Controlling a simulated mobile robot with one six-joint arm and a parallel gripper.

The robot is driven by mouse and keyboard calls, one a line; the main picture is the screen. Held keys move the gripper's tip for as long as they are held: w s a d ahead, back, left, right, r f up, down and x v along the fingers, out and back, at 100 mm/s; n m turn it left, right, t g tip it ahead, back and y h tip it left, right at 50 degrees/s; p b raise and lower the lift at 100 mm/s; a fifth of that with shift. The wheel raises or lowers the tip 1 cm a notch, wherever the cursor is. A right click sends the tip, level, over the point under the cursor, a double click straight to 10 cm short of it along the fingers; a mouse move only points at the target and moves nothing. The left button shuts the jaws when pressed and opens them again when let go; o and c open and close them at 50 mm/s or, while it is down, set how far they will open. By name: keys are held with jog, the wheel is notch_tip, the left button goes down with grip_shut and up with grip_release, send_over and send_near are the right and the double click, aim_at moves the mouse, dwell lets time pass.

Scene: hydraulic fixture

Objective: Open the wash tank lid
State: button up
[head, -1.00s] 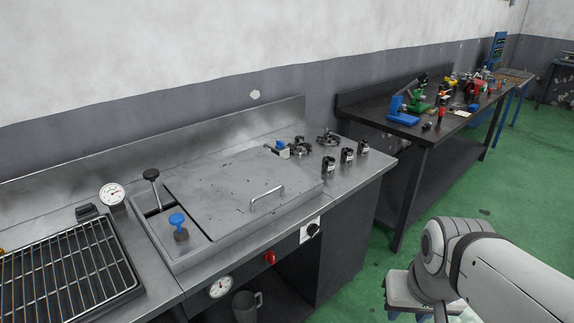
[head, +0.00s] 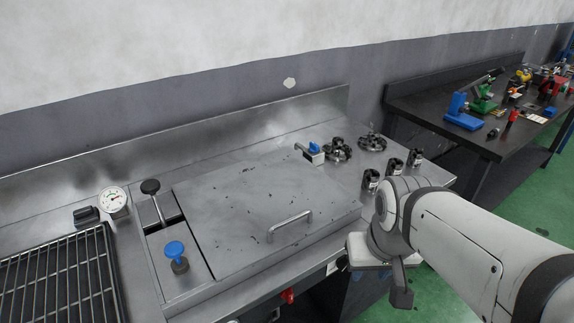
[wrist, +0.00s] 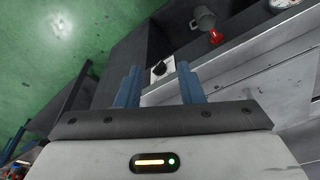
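The wash tank lid (head: 250,195) is a flat grey metal plate lying closed over the tank in the head view. A bent bar handle (head: 290,226) stands up near its front edge. My gripper (wrist: 159,84) is open in the wrist view, with its two blue fingers apart and nothing between them. In the head view my gripper (head: 402,288) points down at the front right of the tank, to the right of the handle and apart from it. The handle does not show clearly in the wrist view.
A blue knob (head: 175,250) and a black-topped lever (head: 151,187) stand left of the lid. Dark fittings (head: 370,180) stand on the counter at right, close to my arm. A black switch (wrist: 160,68) and a red knob (wrist: 216,36) sit on the counter front.

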jog(key=shift+s+d, duration=0.1)
jog(key=shift+d, duration=0.05)
jog(key=m+y+p, duration=0.1)
jog(key=m+p, duration=0.2)
jog(key=m, duration=0.8)
send_near(291, 220)
jog(key=w, duration=0.1)
jog(key=shift+g, duration=0.4)
jog(key=f, duration=0.5)
jog(key=w+a+f, duration=0.1)
jog(key=f, duration=0.1)
jog(key=shift+w+f, duration=0.1)
jog(key=shift+f, duration=0.2)
jog(key=shift+r, duration=0.1)
grip_shut()
